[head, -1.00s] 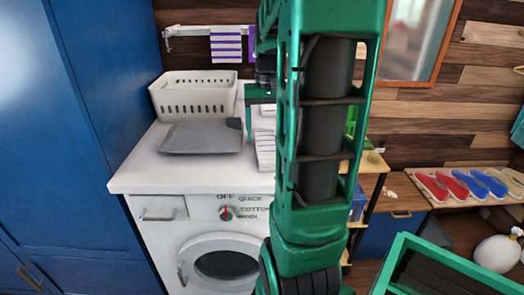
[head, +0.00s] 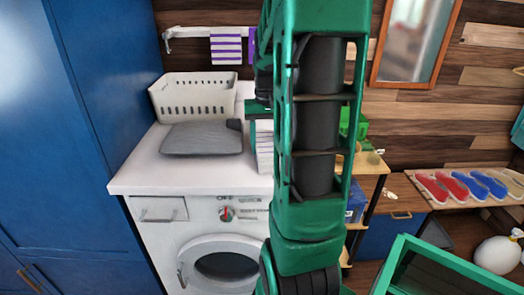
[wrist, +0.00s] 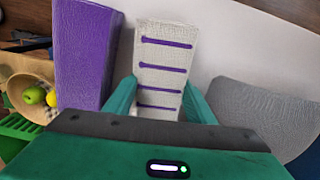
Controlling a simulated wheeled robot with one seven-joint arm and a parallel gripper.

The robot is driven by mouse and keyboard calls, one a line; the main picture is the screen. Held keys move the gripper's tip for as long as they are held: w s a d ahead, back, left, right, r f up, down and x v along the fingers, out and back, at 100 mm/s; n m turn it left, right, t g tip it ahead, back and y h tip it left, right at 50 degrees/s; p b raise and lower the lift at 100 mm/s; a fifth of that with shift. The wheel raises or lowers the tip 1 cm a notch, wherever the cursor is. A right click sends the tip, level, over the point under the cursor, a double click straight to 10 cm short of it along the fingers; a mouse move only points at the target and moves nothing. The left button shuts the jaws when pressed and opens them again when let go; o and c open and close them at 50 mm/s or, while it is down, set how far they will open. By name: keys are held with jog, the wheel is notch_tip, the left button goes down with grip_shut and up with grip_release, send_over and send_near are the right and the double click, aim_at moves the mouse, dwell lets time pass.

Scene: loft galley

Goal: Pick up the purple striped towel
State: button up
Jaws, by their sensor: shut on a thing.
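The purple striped towel (wrist: 163,60) is folded, whitish with several purple stripes, and lies between my fingers in the wrist view. My gripper (wrist: 160,84) is shut on it, one green finger against each long side. In the head view the towel's pale edge (head: 264,150) shows on the washing machine top, left of my arm. My arm hides the rest of it and most of my gripper. I cannot tell whether the towel is clear of the surface.
A plain purple towel (wrist: 85,55) lies close beside it. A grey folded cloth (head: 201,138) and a white basket (head: 193,95) share the washing machine top (head: 150,180). Another striped towel (head: 226,48) hangs on the wall rail. A fruit bowl (wrist: 22,92) is near the wrist view's left edge.

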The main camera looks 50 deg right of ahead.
aim_at(265, 142)
jog(key=shift+r, duration=0.15)
jog(key=shift+r, duration=0.25)
jog(key=r, duration=0.3)
jog(key=shift+a+r, duration=0.3)
jog(key=shift+r, duration=0.1)
jog(key=s+a+r, duration=0.2)
jog(key=a+r, duration=0.4)
jog(key=a, duration=0.5)
jog(key=shift+s+r, duration=0.15)
jog(key=shift+r, duration=0.05)
jog(key=shift+o, duration=1.4)
jog(key=shift+c, duration=0.4)
